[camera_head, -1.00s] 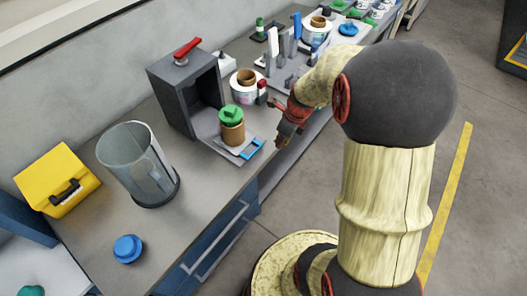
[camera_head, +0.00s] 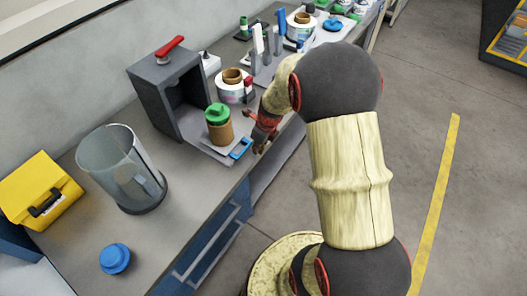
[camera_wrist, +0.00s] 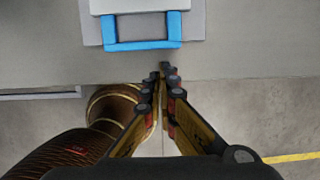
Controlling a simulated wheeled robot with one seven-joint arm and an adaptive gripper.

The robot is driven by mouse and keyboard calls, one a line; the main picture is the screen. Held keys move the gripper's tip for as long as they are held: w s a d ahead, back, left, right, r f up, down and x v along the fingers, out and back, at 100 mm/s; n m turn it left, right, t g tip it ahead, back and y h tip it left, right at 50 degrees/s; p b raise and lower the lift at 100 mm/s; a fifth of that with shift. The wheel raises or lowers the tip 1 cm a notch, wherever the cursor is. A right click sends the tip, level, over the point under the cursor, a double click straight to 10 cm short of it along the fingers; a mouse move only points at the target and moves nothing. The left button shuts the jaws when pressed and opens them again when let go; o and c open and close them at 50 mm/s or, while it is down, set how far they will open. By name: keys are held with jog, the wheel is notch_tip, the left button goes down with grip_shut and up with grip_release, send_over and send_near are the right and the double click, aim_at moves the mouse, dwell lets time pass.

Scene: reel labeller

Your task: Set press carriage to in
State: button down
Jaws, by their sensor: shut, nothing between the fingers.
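The press (camera_head: 150,88) is a dark grey open-fronted box with a red lever (camera_head: 169,46) on top. Its carriage (camera_head: 206,149) is a light grey plate sticking out of the front, toward the bench edge. A brown core with a green cap (camera_head: 217,113) stands upright on it. The carriage's blue loop handle (camera_head: 241,148) is at its outer end; the handle also shows at the top of the wrist view (camera_wrist: 142,46). My gripper (camera_head: 258,150) is shut and empty, just outside the handle; in the wrist view its fingertips (camera_wrist: 164,68) appear just below the handle's right corner, apart from it.
A clear cylinder (camera_head: 120,165), a blue knob-like cap (camera_head: 115,258) and a yellow case (camera_head: 42,190) stand on the bench left of the press. A white reel (camera_head: 235,92) stands behind my gripper. The floor (camera_head: 430,110) on the right is open.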

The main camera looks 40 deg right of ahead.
jog(key=shift+w+a, duration=0.15)
jog(key=shift+w, duration=0.3)
jog(key=shift+w, duration=0.1)
jog(key=shift+w+a+r, duration=0.1)
jog(key=shift+w+a, duration=0.05)
jog(key=w+a+p, duration=0.2)
jog(key=w+p, duration=0.1)
jog(key=w, duration=0.4)
jog(key=w+a+p, duration=0.3)
jog(key=w, duration=0.4)
jog(key=w+a+p, duration=0.2)
jog(key=w+p, duration=0.1)
jog(key=w, duration=0.4)
jog(key=shift+a+p, duration=0.25)
jog(key=shift+p, duration=0.15)
